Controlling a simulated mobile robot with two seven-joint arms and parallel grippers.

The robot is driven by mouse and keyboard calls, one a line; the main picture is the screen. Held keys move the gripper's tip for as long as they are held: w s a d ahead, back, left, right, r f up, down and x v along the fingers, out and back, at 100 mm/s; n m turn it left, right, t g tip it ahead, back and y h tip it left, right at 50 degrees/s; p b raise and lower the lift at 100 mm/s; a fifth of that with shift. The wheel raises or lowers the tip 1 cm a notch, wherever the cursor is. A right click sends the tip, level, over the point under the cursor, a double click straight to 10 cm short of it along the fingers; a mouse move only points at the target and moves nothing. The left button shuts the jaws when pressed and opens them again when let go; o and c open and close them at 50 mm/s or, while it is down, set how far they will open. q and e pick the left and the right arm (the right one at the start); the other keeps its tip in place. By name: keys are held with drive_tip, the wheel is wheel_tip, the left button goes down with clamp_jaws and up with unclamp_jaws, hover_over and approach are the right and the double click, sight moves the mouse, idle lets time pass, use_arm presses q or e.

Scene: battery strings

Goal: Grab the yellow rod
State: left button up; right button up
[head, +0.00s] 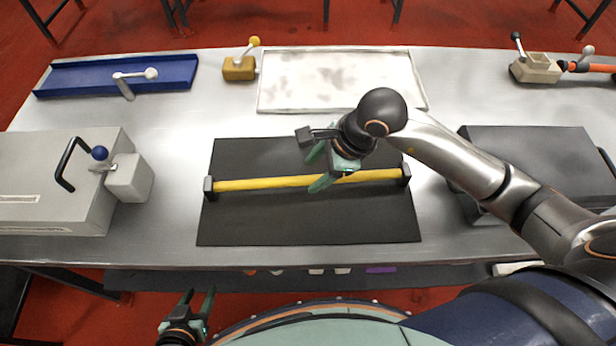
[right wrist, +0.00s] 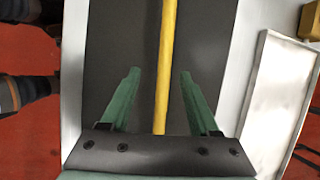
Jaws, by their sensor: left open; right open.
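The yellow rod (head: 268,183) lies level between two black end holders on a black mat (head: 310,226) in the middle of the metal table. My right gripper (head: 326,169) is over the right-hand part of the rod in the head view. In the right wrist view the rod (right wrist: 164,70) runs lengthwise between the open green fingers of this gripper (right wrist: 157,75), apart from both. My left gripper (head: 201,300) is open and empty, low in front of the table. Part of the rod is hidden behind the right gripper.
A grey box (head: 50,185) with a blue-knobbed lever stands at left, a dark box (head: 530,150) at right. At the back are a blue tray (head: 90,82), a brass block with a yellow knob (head: 238,68), a white-framed panel (head: 335,55) and a beige block (head: 535,70).

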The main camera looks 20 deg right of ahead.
sight(303, 179)
drive_tip(key=shift+w+p+x, duration=0.15)
drive_tip(key=shift+w+x, duration=0.05)
drive_tip(key=shift+x, duration=1.3)
drive_tip(key=shift+w+p+x, duration=0.15)
drive_tip(key=shift+w+x, duration=0.05)
drive_tip(key=shift+x, duration=1.35)
drive_tip(key=shift+d, duration=0.2)
drive_tip(key=shift+c, duration=0.4)
clamp_jaws()
drive_tip(key=shift+r, duration=0.1)
